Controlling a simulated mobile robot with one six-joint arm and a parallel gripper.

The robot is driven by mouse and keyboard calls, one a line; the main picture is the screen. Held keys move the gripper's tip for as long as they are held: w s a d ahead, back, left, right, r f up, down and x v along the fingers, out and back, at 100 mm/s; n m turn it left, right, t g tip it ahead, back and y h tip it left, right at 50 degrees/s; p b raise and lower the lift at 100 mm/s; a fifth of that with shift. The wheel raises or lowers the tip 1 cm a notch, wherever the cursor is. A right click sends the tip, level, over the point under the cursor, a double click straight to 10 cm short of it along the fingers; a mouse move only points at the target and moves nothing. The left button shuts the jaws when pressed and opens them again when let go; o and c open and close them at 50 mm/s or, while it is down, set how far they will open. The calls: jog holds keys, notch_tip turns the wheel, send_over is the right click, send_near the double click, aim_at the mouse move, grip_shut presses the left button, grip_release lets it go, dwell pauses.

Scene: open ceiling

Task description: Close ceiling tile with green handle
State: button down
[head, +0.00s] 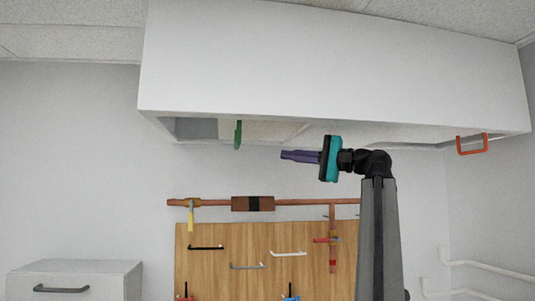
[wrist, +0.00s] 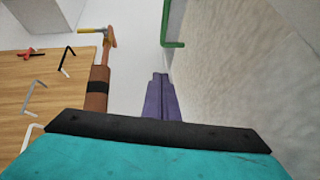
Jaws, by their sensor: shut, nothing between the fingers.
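The green handle (head: 238,134) hangs below the left part of the white overhead box. The pale tile (head: 265,131) beside it lies within the box's underside, with a grey gap to its left. My gripper (head: 284,155) has purple fingers that are shut and empty, pointing left, to the right of the handle and slightly lower. In the wrist view the green handle (wrist: 174,44) is at the top, ahead of the fingertips (wrist: 160,75) and apart from them. The tile's textured face (wrist: 245,75) fills the right side there. How far the tile is tilted is hard to tell.
An orange-red handle (head: 472,145) is at the right end of the white box (head: 330,75). Below are a copper pipe (head: 305,202), a wooden board (head: 215,255) with several handles, and a grey cabinet (head: 75,275). Open space lies left of my gripper below the box.

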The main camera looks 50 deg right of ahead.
jog(key=a+p+x, duration=0.2)
jog(key=p+x, duration=0.4)
jog(key=x, duration=0.6)
jog(key=shift+a+r+p, duration=0.2)
jog(key=shift+a+p, duration=0.2)
jog(key=shift+a, duration=0.1)
dwell(0.4)
